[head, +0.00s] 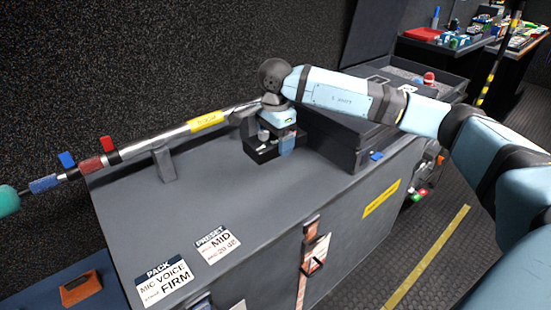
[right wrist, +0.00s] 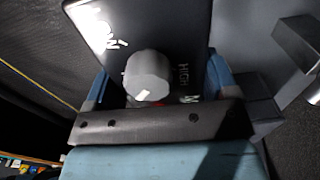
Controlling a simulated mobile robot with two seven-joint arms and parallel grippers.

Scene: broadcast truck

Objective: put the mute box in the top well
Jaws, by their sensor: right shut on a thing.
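The mute box appears to be the dark box (head: 257,150) under my right gripper on the grey counter, beside the open case (head: 345,125). In the right wrist view the dark box (right wrist: 180,25) has a round grey knob and white lettering, including "HIGH". My right gripper (head: 276,140) points down with its blue fingers on both sides of the box, shut on it. I cannot tell whether the box touches the counter. The case holds a dark insert with a red-topped item (head: 429,78); my right arm hides part of it, and no top well can be singled out. My left gripper is not in view.
Cards reading "PACK" (head: 165,283) and "PRESET" (head: 218,245) lie at the front left. The middle of the counter (head: 225,195) is clear.

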